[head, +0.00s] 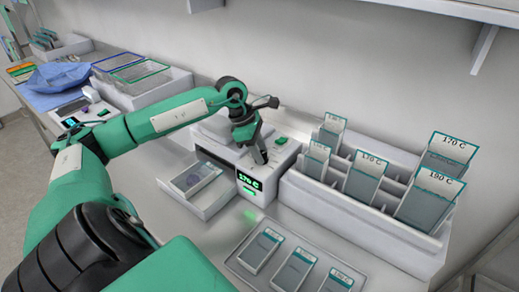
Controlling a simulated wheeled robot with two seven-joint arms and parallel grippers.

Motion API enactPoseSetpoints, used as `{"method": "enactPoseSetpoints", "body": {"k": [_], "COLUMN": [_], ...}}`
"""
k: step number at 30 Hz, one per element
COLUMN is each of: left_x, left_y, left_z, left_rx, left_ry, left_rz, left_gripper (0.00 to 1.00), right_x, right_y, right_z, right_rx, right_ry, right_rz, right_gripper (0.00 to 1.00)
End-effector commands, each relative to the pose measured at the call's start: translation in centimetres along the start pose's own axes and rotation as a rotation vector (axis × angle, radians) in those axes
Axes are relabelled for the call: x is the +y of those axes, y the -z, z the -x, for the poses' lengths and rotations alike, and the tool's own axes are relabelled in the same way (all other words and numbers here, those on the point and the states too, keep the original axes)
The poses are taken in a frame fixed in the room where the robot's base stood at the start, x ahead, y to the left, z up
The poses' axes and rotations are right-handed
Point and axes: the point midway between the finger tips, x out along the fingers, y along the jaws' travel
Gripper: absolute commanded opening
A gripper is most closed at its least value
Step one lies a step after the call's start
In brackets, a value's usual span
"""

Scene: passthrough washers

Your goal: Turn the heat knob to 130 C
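The white heating device (228,158) stands on the bench in the middle of the head view. Its front display (250,184) reads 170 C in green. A green button (281,141) is on its top right. My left gripper (259,156) points down onto the top of the device, just behind the display. The heat knob is not clearly visible; the gripper covers that area. I cannot tell whether the fingers are open or shut, or touching a knob. An open drawer (205,205) on the device's left holds a slide-like plate (195,179). My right gripper is out of view.
A white rack (345,208) with several labelled packs, some reading 170 C and one 190 C, stands close on the right. A tray (236,262) with labelled packs lies in front. White bins (175,84) and a blue cloth (58,77) are at the left. A shelf (440,10) overhangs upper right.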

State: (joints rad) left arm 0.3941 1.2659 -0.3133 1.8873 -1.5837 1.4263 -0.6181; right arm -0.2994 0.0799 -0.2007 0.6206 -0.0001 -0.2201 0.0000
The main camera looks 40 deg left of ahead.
Motion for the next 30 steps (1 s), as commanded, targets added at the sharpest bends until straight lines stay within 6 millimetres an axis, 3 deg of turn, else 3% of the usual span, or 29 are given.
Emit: {"method": "enactPoseSetpoints", "body": {"k": [8,16,21,30], "left_x": [0.0,-0.1,-0.2,-0.3], "left_y": [0.1,0.1,0.1,-0.1], "left_z": [-0.1,-0.3,-0.4,-0.2], "left_rx": [0.0,0.0,-0.002,-0.003], "left_ry": [-0.015,-0.077,-0.137,-0.245], "left_rz": [0.032,0.175,0.316,0.579], "left_gripper": [0.13,0.13,0.13,0.13], "right_x": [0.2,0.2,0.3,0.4], "right_y": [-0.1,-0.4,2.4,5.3], "right_z": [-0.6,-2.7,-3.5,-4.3], "right_rx": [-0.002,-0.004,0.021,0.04], "right_ry": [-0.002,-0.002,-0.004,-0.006], "right_rz": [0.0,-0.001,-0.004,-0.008], "right_gripper": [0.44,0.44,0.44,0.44]}}
